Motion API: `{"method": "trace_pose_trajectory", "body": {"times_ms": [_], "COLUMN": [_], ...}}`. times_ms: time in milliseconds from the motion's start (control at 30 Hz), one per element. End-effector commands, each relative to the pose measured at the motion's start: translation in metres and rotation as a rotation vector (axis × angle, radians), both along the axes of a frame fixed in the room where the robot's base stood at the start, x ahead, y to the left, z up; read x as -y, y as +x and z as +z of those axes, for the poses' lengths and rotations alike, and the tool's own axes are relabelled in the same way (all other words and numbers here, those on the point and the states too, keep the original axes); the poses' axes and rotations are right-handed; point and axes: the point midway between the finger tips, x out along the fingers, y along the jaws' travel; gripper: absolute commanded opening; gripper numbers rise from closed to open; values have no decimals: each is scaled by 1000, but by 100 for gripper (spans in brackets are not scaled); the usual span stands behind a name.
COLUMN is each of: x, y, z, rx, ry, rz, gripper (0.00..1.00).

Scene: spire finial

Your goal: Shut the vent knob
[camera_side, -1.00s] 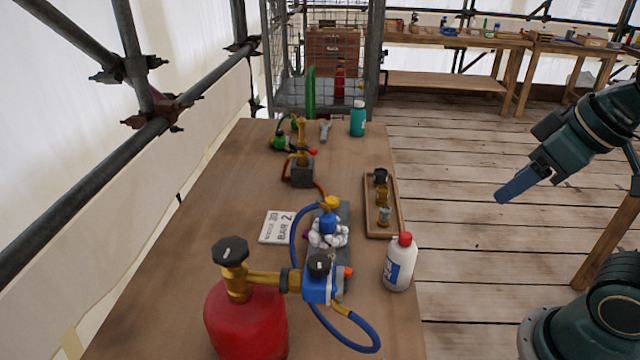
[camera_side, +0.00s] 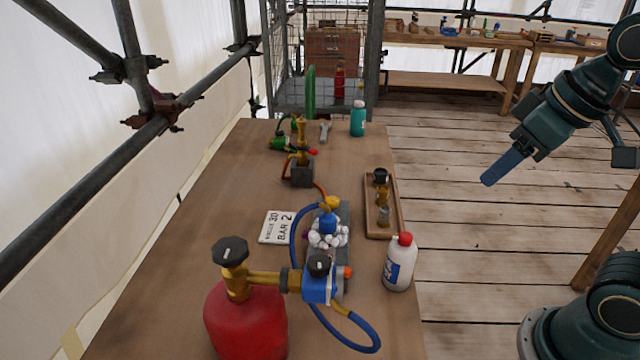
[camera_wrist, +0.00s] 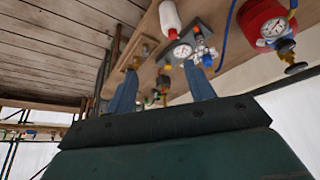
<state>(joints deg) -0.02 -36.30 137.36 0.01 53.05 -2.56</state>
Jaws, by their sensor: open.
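My gripper (camera_side: 487,182) is in the air to the right of the table, apart from everything on it. In the wrist view my gripper (camera_wrist: 160,85) shows two blue fingers spread with nothing between them. A red tank (camera_side: 246,322) at the table's front carries a black knob (camera_side: 230,250) on a brass valve. A blue regulator (camera_side: 319,290) joined to it has another black knob (camera_side: 319,264). Behind it, a blue fitting with a yellow knob (camera_side: 332,202) stands on a grey block. I cannot tell which knob is the vent knob.
A white bottle with a red cap (camera_side: 399,264) and a wooden tray (camera_side: 369,205) of brass parts stand along the table's right side. A blue hose (camera_side: 345,340) loops at the front. A sign (camera_side: 277,227) lies left. A teal bottle (camera_side: 358,120) stands at the back.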

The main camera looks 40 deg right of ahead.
Motion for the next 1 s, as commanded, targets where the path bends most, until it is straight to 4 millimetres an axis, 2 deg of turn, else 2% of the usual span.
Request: {"method": "trace_pose_trajectory", "body": {"times_ms": [200, 500, 767, 1000], "x": [0, -1, -1, -2], "y": [43, 108, 165, 218], "z": [16, 25, 18, 0], "rx": [-56, -133, -200, -259], "ry": [-24, -55, -76, -92], "rz": [55, 136, 210, 279], "gripper": [53, 53, 53, 53]}}
